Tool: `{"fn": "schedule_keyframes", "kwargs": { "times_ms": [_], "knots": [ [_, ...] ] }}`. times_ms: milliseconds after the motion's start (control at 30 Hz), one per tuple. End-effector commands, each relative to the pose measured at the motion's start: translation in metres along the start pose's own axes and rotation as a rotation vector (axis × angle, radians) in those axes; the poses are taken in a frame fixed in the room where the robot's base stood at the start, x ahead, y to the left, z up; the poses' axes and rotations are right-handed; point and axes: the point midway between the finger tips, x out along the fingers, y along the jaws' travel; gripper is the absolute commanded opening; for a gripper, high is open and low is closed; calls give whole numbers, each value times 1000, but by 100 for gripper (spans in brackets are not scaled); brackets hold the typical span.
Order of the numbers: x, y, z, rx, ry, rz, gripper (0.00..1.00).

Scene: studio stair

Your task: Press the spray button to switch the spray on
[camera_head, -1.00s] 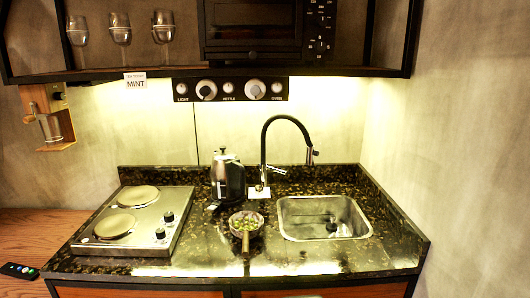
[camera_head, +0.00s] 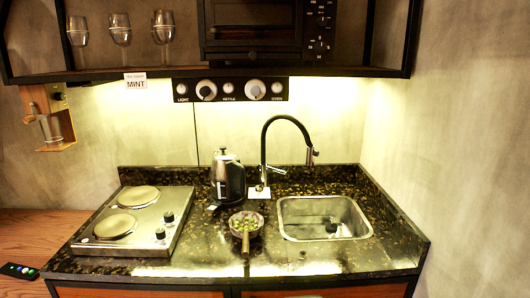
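A black gooseneck tap (camera_head: 266,150) stands behind the sink (camera_head: 287,218) on a dark speckled counter. Its silver and black spray head (camera_head: 311,155) hangs over the back of the basin. A spray button on it is too small to make out. No water shows from the tap. My gripper is not in view.
A kettle (camera_head: 228,180) and a pan of green and dark pieces (camera_head: 245,222) stand left of the sink. A two-plate hob (camera_head: 167,232) is further left. A control panel (camera_head: 230,90) and shelf overhang the counter. The counter's front edge near the sink is clear.

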Motion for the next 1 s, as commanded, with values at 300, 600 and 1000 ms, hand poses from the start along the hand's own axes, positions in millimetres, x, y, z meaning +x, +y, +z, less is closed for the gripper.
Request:
{"fn": "schedule_keyframes", "kwargs": {
  "times_ms": [300,600,1000],
  "knots": [
    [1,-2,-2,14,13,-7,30],
    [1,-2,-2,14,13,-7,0],
    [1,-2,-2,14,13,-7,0]
  ]
}}
